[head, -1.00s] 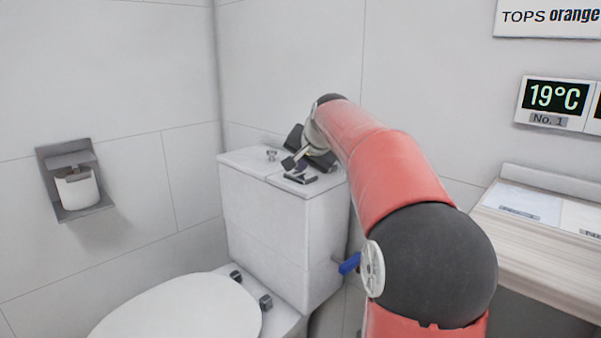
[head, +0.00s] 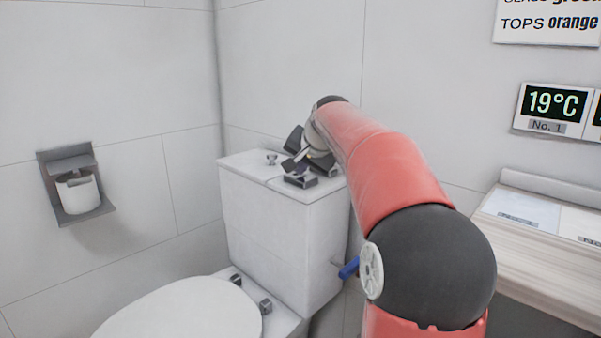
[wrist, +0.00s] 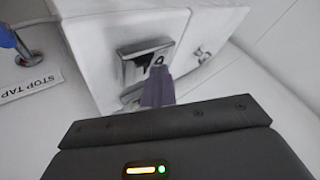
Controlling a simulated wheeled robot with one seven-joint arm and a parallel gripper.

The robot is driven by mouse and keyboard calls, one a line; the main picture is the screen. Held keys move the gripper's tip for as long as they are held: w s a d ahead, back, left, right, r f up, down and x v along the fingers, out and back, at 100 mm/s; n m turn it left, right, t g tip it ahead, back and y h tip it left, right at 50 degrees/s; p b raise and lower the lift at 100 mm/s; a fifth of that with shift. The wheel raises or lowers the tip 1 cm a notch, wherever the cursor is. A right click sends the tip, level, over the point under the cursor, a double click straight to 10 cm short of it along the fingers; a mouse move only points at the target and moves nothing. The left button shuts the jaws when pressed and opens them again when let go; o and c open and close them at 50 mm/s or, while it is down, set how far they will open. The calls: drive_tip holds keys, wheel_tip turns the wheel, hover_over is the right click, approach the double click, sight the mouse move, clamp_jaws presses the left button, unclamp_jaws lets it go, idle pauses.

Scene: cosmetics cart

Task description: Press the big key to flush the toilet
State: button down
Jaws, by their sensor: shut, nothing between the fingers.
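The big key (head: 300,181), dark and shiny in a frame, sits on the lid near the front right of the white toilet cistern (head: 270,225). In the wrist view the big key (wrist: 136,66) shows as a grey plate in a dark frame. My gripper (head: 299,158) is just behind and above it in the head view. In the wrist view the shut purple fingertips (wrist: 158,68) overlap the key's right side. I cannot tell whether they touch it. A small metal knob (head: 271,160) stands on the lid to the left, and also shows in the wrist view (wrist: 202,55).
A blue stop-tap lever (head: 349,267) is beside the cistern, under my arm. The toilet seat lid (head: 180,312) is down in front. A paper holder (head: 75,186) is on the left wall and a wooden counter (head: 540,250) stands right.

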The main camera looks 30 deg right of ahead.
sight(302, 178)
drive_tip(key=shift+r+p, duration=0.35)
drive_tip(key=shift+r, duration=0.3)
drive_tip(key=shift+r, duration=0.15)
wheel_tip(302, 178, up, 5)
drive_tip(key=p, duration=0.4)
drive_tip(key=shift+p, duration=0.3)
drive_tip(key=s+a+f+n+g, duration=0.1)
drive_tip(key=s+a+f+n, duration=0.15)
drive_tip(key=s+a, duration=0.55)
drive_tip(key=s+a+f+n+g, duration=0.1)
drive_tip(key=s+a+f+n, duration=0.1)
drive_tip(key=s+f, duration=0.3)
drive_tip(key=s+a+f+n, duration=0.3)
drive_tip(key=s+f, duration=0.3)
drive_tip(key=s, duration=0.6)
drive_tip(key=s+a+f+n+g, duration=0.1)
drive_tip(key=s+a+f+n, duration=0.1)
drive_tip(key=s+a+f, duration=0.3)
drive_tip(key=s, duration=0.4)
drive_tip(key=shift+f+g+y, duration=0.2)
drive_tip(key=shift+g+y, duration=0.1)
drive_tip(key=shift+s, duration=0.1)
idle(2.5)
